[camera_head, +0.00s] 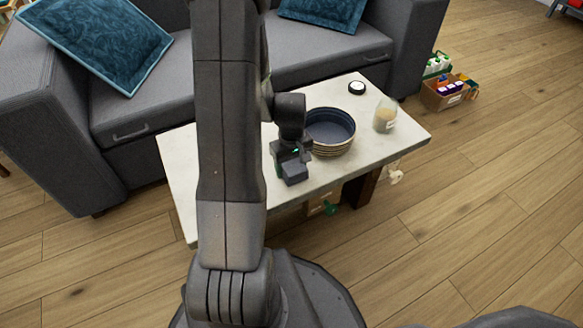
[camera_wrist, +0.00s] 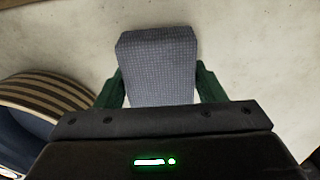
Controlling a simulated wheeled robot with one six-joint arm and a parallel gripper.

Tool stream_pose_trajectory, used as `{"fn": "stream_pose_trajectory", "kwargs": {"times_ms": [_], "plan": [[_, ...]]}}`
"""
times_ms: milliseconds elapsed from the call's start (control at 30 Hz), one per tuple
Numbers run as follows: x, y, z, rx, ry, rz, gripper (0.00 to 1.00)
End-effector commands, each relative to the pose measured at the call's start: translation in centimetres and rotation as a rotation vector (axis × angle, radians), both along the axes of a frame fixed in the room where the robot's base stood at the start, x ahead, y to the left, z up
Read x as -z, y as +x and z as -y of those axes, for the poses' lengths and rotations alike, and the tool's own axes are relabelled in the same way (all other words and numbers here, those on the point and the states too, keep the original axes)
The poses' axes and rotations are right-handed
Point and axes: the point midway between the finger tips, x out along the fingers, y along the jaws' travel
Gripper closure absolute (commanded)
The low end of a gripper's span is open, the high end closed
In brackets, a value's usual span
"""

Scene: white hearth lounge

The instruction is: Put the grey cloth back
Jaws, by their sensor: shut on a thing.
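The grey cloth (camera_wrist: 158,68) is a folded, finely checked block held between the two green fingers of my gripper (camera_wrist: 158,88) in the wrist view. In the head view the cloth (camera_head: 295,172) shows as a small grey block under my gripper (camera_head: 291,160), above the front part of the white-topped table (camera_head: 345,184). My gripper is shut on it. I cannot tell whether the cloth touches the tabletop. Part of the table is hidden behind my arm.
A striped bowl with a dark blue inside (camera_head: 331,131) stands close beside my gripper; it also shows in the wrist view (camera_wrist: 45,97). A glass jar (camera_head: 385,115) and a small round item (camera_head: 357,88) stand farther right. A grey sofa (camera_head: 150,95) is behind. A filled box (camera_head: 445,93) is on the floor.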

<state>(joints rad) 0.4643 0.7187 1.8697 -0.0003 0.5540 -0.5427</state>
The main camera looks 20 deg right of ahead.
Motion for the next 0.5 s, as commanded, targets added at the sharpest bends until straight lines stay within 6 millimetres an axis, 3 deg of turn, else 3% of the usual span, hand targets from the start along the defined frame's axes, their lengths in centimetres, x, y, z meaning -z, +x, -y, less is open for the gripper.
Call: {"fn": "stream_pose_trajectory", "kwargs": {"times_ms": [333,367,433,500], "plan": [[0.42,0.02,0.01,0.000,0.000,0.001,0.58],[0.33,0.03,0.01,0.000,0.000,0.001,0.33],[0.27,0.02,0.01,0.000,0.000,0.001,0.19],[0.27,0.02,0.01,0.000,0.000,0.001,0.15]]}}
